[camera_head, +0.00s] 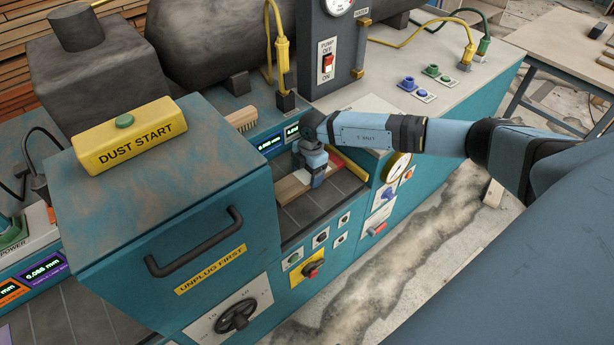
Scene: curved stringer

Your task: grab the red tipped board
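My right arm comes in from the right. Its gripper (314,180) points down into the recessed bay of the teal machine, at a pale wooden board (291,188). The gripper covers part of this board, and its fingertips are too small and hidden to show whether they are open or shut on it. A narrow yellow strip (352,168) with red near its upper end lies just right of the gripper. I cannot tell whether the red belongs to the board. My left gripper is not in view.
A tall teal housing with a black handle (196,243) and a yellow dust start box (129,135) stands left of the bay. A pale brush-like block (241,119) lies behind it. A gauge (397,167) stands at the bay's right. Dark tiles inside the bay are partly bare.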

